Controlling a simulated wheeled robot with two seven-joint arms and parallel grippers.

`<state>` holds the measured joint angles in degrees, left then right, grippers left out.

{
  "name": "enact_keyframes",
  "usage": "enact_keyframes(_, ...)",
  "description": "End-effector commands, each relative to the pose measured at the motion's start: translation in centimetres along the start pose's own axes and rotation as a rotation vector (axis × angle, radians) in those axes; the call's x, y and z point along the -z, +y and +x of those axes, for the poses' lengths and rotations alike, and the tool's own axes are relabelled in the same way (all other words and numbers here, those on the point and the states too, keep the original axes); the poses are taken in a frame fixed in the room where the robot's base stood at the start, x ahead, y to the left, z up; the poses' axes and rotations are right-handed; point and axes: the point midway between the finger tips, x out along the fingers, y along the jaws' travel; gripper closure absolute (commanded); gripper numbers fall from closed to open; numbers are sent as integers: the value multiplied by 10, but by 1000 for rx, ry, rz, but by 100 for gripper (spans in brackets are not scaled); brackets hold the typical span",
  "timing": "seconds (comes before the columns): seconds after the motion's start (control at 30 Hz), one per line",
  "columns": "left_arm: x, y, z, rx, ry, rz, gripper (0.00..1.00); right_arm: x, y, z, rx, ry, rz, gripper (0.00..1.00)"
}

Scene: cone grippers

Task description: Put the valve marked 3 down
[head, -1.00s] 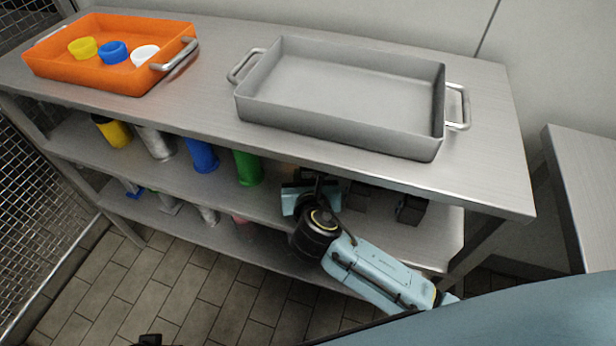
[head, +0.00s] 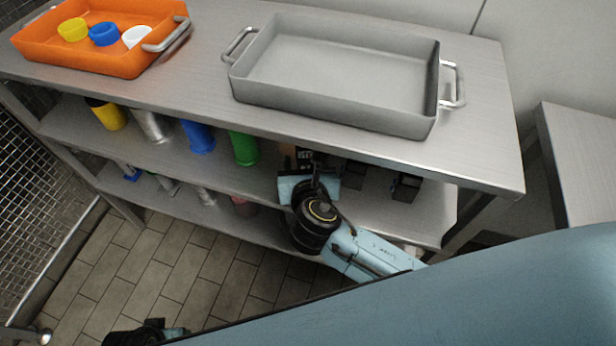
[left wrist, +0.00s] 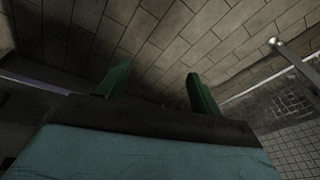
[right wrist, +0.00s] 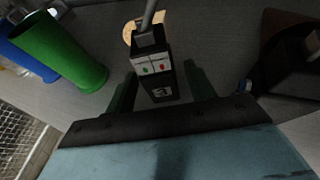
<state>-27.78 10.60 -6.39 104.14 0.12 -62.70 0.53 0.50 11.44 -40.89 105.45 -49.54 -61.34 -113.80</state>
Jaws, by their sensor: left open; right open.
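The valve (right wrist: 158,75) is a black block with a white label, red and green marks and a grey stem. It stands on the middle shelf in the right wrist view, and part of it shows in the head view (head: 304,158). A small symbol is on its front, too blurred to read surely as 3. My right gripper (right wrist: 162,92) is open at the valve, its green fingers either side of the block with gaps visible. It also shows in the head view (head: 308,186). My left gripper (left wrist: 160,88) is open and empty over the floor.
On the shelf stand a green cup (head: 243,148), a blue cup (head: 197,136) and dark blocks (head: 405,187) to the right. Above, the tabletop carries an empty grey tray (head: 335,117) and an orange tray (head: 95,62) with rings. The tabletop overhangs the shelf.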

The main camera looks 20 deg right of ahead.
Motion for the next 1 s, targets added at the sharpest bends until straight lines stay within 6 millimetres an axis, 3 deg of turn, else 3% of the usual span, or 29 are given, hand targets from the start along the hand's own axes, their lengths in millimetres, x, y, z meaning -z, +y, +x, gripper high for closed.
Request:
enact_keyframes(0.3,-34,-16,34,21,-36,7,35,-2,0,-57,-1,1,0,46)
enact_keyframes(0.5,-49,-15,49,19,-46,13,35,-1,0,-80,0,0,-1,46)
enact_keyframes(1.0,-57,-14,56,17,-50,16,35,0,0,-89,0,-1,0,46)
